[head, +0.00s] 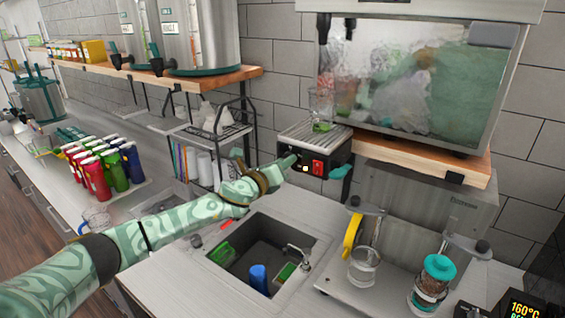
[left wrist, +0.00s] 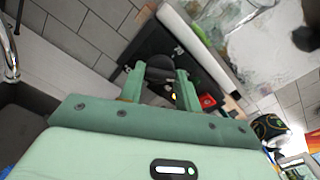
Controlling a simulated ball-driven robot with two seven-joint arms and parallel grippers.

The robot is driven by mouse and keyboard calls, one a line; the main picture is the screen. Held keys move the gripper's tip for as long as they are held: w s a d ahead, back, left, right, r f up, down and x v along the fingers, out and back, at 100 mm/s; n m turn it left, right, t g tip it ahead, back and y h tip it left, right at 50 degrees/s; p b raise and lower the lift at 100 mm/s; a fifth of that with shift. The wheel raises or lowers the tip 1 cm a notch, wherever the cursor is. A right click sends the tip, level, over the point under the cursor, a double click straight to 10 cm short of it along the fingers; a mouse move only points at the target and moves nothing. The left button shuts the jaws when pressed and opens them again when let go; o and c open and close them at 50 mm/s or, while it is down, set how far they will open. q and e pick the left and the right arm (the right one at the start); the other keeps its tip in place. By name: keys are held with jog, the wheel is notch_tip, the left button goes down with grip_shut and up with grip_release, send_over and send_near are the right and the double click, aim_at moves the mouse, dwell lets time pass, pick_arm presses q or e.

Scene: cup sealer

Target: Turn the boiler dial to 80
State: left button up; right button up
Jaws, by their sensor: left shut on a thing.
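The boiler (head: 318,150) is a dark box with a ribbed metal top and a lit red switch (head: 318,168) on its front. My left gripper (head: 287,163) reaches its front, left of the switch. In the left wrist view, the fingers of my left gripper (left wrist: 162,82) are on either side of the dark round boiler dial (left wrist: 161,73) and shut on it. The red switch also shows there (left wrist: 208,101), right of the fingers. The dial is hidden behind the gripper in the head view, and its setting cannot be read. My right gripper is not in view.
A glass cup (head: 321,108) stands on the boiler top. A sink (head: 262,262) with a blue cup (head: 259,278) lies in front. A glass-fronted tank (head: 420,80) stands on a wooden shelf at the right. Colored bottles (head: 105,165) stand on the left counter.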

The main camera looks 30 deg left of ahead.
pick_arm(q)
jog(key=shift+f, duration=0.1)
dwell(0.3)
jog(key=o, duration=1)
jog(key=shift+s, duration=0.1)
jog(key=s+b, duration=0.1)
jog(key=s, duration=0.4)
jog(key=s+a+b, duration=0.1)
jog(key=s+b, duration=0.1)
jog(key=s, duration=0.3)
jog(key=s+a+b, duration=0.1)
jog(key=s, duration=0.5)
jog(key=shift+a, duration=0.1)
